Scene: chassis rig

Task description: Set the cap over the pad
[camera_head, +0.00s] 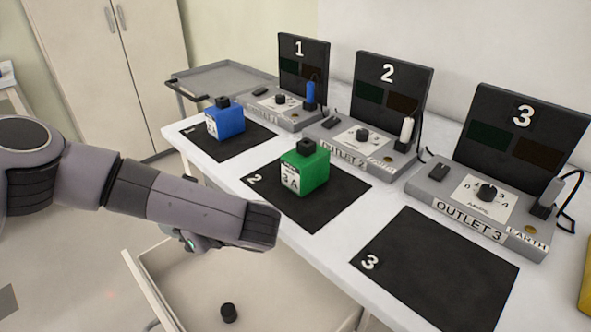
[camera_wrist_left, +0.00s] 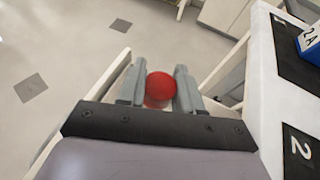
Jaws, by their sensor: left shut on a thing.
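My left gripper (camera_wrist_left: 160,84) is shut on a red round thing (camera_wrist_left: 160,88), seen end-on between the two grey fingers in the left wrist view. Whether it is the cap I cannot tell for sure. In the head view my left forearm hides the fingers and the red thing. Three black numbered pads lie on the white table: pad 1 (camera_head: 259,147) under a blue block (camera_head: 225,122), pad 2 (camera_head: 340,190) under a green block (camera_head: 305,167), and pad 3 (camera_head: 440,270), which is bare. My right gripper is not in view.
Outlet boxes 1 (camera_head: 285,117), 2 (camera_head: 347,157) and 3 (camera_head: 466,214) with upright black panels line the table's back. A grey cart (camera_head: 215,78) stands behind.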

